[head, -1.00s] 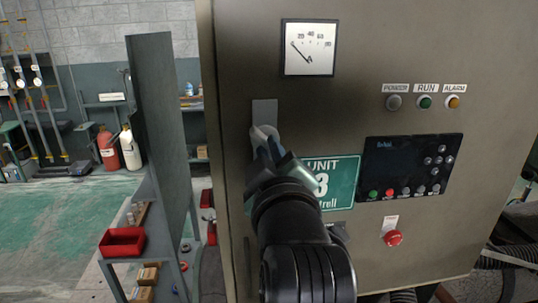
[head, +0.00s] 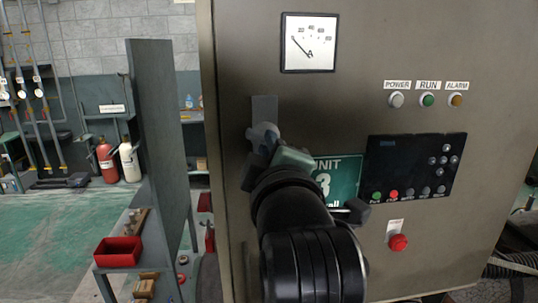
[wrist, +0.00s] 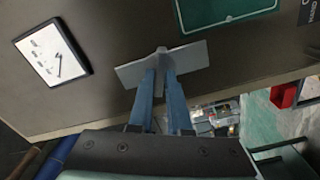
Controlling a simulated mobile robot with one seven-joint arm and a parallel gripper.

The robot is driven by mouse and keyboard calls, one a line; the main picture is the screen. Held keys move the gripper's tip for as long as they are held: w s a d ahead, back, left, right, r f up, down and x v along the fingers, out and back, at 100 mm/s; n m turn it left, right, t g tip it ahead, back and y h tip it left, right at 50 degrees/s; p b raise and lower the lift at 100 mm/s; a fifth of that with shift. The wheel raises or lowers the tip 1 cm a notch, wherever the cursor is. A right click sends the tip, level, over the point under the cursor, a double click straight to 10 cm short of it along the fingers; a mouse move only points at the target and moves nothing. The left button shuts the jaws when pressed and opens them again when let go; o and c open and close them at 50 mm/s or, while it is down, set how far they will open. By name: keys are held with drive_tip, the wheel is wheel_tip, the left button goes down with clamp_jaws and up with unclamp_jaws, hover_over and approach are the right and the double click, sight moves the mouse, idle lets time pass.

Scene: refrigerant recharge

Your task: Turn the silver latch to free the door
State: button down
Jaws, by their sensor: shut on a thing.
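The silver latch sits on a grey plate (head: 264,106) near the left edge of the brown cabinet door (head: 350,105). My gripper (head: 264,137) is at the lower part of this plate and hides most of the latch in the head view. In the wrist view, the two blue fingers (wrist: 161,76) are closed around the latch's narrow grey handle (wrist: 161,54), with the plate (wrist: 192,55) behind it. The fingers stand roughly square to the door. The door looks closed against the cabinet.
A dial gauge (head: 309,42) is above the latch. A green unit sign (head: 338,180), a black control panel (head: 402,165) and a red button (head: 398,243) are to the right. A grey upright panel (head: 163,130) and a red bin (head: 118,252) stand left of the cabinet.

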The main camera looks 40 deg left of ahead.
drive_tip(key=shift+r, duration=0.1)
idle(0.3)
drive_tip(key=shift+n+b, duration=1.4)
drive_tip(key=shift+n, duration=0.3)
drive_tip(key=c, duration=0.9)
unclamp_jaws()
drive_tip(key=shift+c, duration=0.2)
drive_tip(key=b+v, duration=0.1)
drive_tip(key=v, duration=0.8)
